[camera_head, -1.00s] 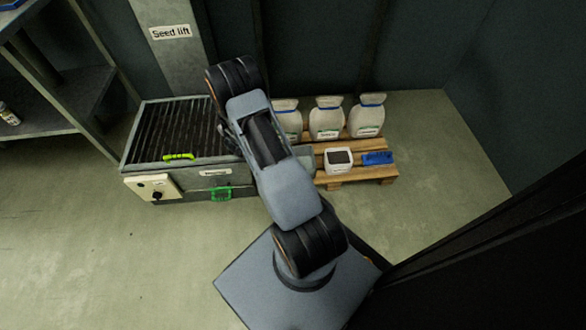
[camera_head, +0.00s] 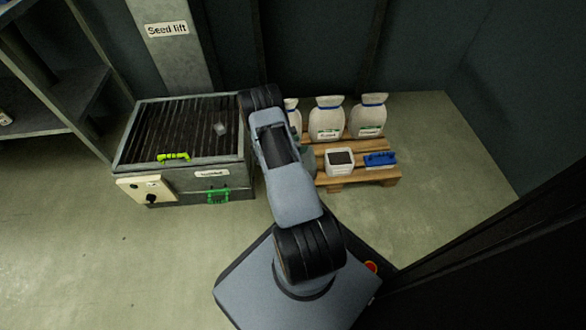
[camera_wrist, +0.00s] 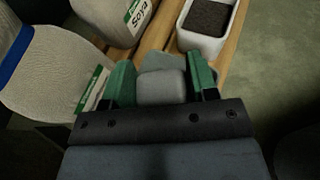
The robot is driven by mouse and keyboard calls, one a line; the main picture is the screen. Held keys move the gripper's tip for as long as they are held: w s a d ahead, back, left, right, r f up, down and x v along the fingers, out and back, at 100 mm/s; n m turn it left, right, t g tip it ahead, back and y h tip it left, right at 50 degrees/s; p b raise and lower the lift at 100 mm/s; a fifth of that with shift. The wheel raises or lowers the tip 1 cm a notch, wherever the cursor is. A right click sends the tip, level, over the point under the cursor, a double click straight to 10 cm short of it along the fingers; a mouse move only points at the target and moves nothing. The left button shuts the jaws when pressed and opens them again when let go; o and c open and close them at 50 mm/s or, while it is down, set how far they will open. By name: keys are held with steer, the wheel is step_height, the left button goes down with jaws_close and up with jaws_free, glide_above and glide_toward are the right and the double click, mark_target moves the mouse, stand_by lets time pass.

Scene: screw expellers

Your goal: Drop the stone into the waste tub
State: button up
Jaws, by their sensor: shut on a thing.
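In the wrist view, my gripper (camera_wrist: 161,82) has its two green fingers closed on a grey, blocky stone (camera_wrist: 160,88). A small white tub (camera_wrist: 189,40) with a dark inside is ahead and to the right of the stone, apart from it. In the head view, the white tub (camera_head: 340,169) stands on the wooden pallet; I cannot read a label on it.
The floor at right is clear.

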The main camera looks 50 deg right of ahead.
steer(key=shift+f+b, duration=0.75)
steer(key=shift+f, duration=0.7)
steer(key=o, duration=1.1)
steer(key=p+v, duration=0.5)
steer(key=v, duration=0.9)
steer(key=shift+d+r, duration=0.1)
steer(key=shift+r, duration=0.05)
steer(key=shift+r, duration=0.1)
